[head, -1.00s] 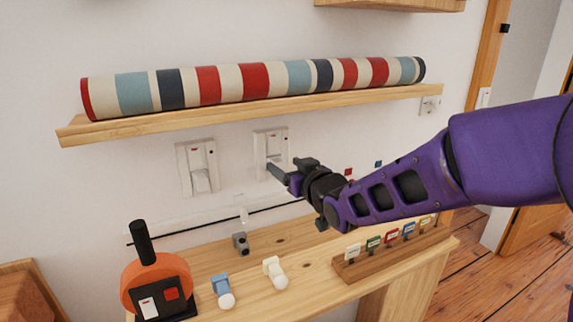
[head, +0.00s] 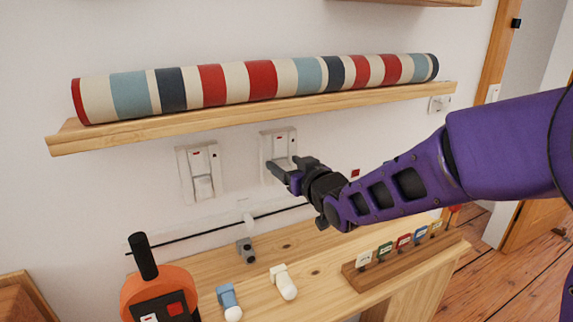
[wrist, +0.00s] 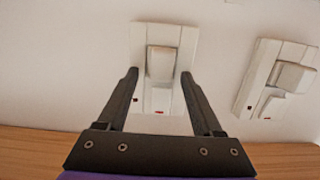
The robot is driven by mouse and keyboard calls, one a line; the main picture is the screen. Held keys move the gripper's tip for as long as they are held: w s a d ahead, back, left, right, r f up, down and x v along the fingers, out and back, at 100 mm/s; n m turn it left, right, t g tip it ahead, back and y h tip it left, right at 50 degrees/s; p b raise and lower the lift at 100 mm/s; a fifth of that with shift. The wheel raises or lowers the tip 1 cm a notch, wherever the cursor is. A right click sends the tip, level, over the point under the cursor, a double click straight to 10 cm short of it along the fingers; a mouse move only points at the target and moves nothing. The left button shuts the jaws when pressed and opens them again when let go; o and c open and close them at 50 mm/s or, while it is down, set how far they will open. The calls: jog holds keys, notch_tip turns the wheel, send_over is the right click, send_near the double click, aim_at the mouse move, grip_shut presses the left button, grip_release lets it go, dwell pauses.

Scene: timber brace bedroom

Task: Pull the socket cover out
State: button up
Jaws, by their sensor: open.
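Two white wall sockets sit under the shelf: a left one (head: 193,160) and a right one (head: 279,137). The left socket has a protruding white cover (head: 203,188). My gripper (head: 280,172) is at the right socket and hides its lower part. In the wrist view, which is upside down, this socket (wrist: 180,40) is central with its white block-shaped cover (wrist: 160,62). My open gripper (wrist: 160,76) has one finger on each side of the cover. Small gaps seem to show; I cannot tell about contact. The other socket (wrist: 255,67) and its cover (wrist: 294,77) are to the right.
A shelf (head: 150,132) with a striped roll (head: 262,80) runs just above the sockets. Below, a wooden table (head: 316,262) holds small pegs, an orange-and-black device (head: 160,290) and a rack (head: 405,257) of coloured tags. A dark rod (head: 215,227) runs along the wall.

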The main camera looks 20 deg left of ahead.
grip_shut()
dwell(0.5)
jog(key=shift+s+d, duration=0.15)
jog(key=f+v, duration=0.1)
jog(key=v, duration=0.5)
jog(key=shift+d, duration=0.25)
dwell(1.5)
jog(key=shift+s, duration=0.2)
dwell(0.3)
